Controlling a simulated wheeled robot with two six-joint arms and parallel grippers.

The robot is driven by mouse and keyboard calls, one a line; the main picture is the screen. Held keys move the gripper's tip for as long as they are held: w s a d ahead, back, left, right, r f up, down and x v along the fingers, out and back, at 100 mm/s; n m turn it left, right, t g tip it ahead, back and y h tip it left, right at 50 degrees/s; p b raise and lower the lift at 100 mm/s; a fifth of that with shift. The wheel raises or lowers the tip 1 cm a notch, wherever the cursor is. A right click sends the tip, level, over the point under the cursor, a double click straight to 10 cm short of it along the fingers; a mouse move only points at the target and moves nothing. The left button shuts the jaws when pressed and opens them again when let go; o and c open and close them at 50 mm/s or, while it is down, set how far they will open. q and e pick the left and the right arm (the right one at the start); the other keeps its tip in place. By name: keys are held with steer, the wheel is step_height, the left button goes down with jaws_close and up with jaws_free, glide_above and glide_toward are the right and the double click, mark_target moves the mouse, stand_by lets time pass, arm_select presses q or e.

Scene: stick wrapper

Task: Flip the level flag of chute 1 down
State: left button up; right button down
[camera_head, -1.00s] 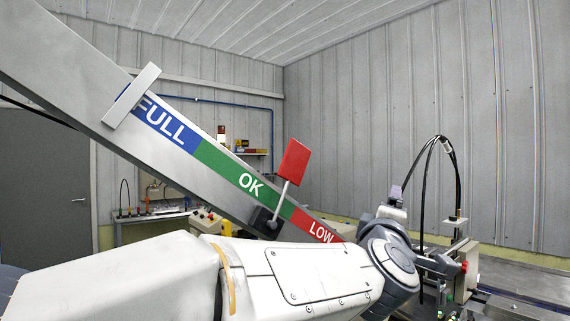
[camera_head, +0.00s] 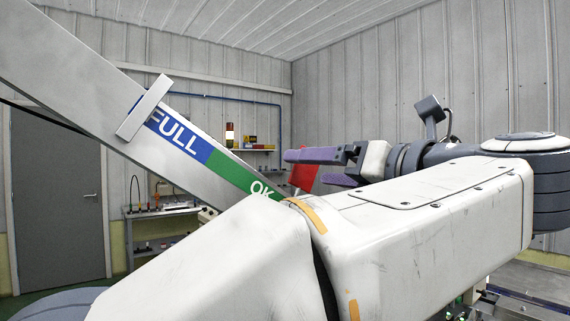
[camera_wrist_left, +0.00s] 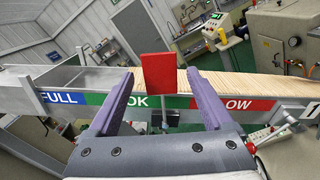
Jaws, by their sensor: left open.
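The level flag is a red plate (camera_head: 304,170), partly hidden behind my left gripper in the head view. In the left wrist view the red flag (camera_wrist_left: 158,76) stands upright on its thin stem, in front of the chute rail. My left gripper (camera_head: 312,167) is open, with purple fingers pointing left at the flag. In the wrist view the fingers (camera_wrist_left: 162,98) lie on either side of the flag and its stem, apart from them. The chute (camera_head: 60,70) slopes down to the right with blue FULL, green OK and red LOW labels (camera_wrist_left: 222,104). My right gripper does not show.
A grey bracket (camera_head: 146,108) crosses the chute beside FULL. My own left arm hides the chute's lower part in the head view. Sticks (camera_wrist_left: 250,86) lie in the chute. Machines (camera_wrist_left: 285,40) stand behind it. A workbench (camera_head: 160,210) stands at the back left.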

mark_target(305, 168)
arm_select(q)
steer(key=p+x, duration=0.1)
steer(key=x, duration=0.5)
jaws_close()
